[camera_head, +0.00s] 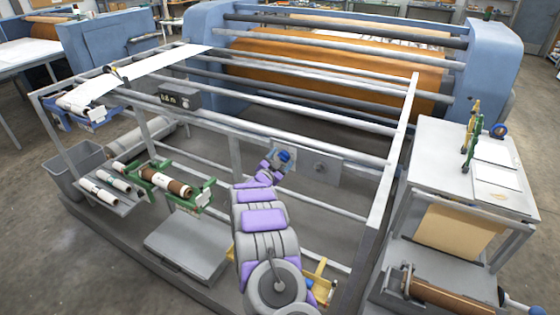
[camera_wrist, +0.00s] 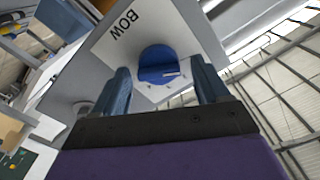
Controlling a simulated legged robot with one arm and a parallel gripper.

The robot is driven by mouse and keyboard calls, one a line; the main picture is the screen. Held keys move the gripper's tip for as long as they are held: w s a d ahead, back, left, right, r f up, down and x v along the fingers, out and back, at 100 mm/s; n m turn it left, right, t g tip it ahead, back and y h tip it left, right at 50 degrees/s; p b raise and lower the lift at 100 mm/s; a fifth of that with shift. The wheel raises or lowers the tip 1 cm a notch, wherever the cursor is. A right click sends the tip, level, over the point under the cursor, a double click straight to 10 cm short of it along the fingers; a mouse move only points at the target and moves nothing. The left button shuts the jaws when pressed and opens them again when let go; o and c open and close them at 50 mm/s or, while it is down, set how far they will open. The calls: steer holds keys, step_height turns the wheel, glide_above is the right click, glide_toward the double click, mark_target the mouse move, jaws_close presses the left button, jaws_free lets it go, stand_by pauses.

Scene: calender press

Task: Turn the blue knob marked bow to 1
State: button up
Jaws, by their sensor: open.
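The blue knob (camera_wrist: 158,65) sits on a light panel (camera_wrist: 188,28) with the word BOW printed beside it, in the wrist view. A pale pointer line shows on the knob, with small dots on the panel around it. I cannot read any numbers there. My gripper (camera_wrist: 163,82) is open, with one blue-grey finger on each side of the knob. Whether the fingers touch it I cannot tell. In the head view the blue knob (camera_head: 285,156) shows small on the frame's rail, with my gripper (camera_head: 278,162) right at it.
A grey plate with a round fitting (camera_head: 320,167) is right of the knob on the same rail. Grey frame bars (camera_head: 330,119) run above. A green stand with a brown roll (camera_head: 172,184) is at left. A white-topped table (camera_head: 485,165) stands at right.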

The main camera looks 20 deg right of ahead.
steer(key=shift+a, duration=0.1)
steer(key=v, duration=1.7)
steer(key=shift+a+f, duration=0.1)
steer(key=shift+a, duration=0.1)
steer(key=w+a+r+n+t+y+b, duration=0.1)
steer(key=w+a+r+n+y, duration=0.15)
steer(key=a+y, duration=0.3)
steer(key=w+a+r+n+t+y, duration=0.1)
steer(key=a+r+n+y, duration=0.2)
steer(key=a+y, duration=0.3)
steer(key=s+a+r+n+g+y+b, duration=0.1)
steer(key=s+a+r+n+g+y, duration=0.15)
steer(key=s+a, duration=0.3)
steer(key=s+a+r+n+g+y+b, duration=0.1)
steer(key=s+a+r+n+y, duration=0.15)
steer(key=s+a, duration=0.35)
steer(key=s+d+n+g, duration=0.2)
steer(key=s+d+g, duration=0.1)
steer(key=s, duration=1.1)
steer(key=s+d+f+n+g+h+b, duration=0.1)
steer(key=s+d+g, duration=0.3)
steer(key=s, duration=1.1)
steer(key=s+d+f+n+g+h+b, duration=0.1)
steer(key=s+d+g, duration=0.3)
steer(key=s, duration=1.1)
steer(key=d+n, duration=0.1)
steer(key=d, duration=0.1)
steer(key=shift+d+n, duration=0.35)
steer(key=shift+d, duration=0.05)
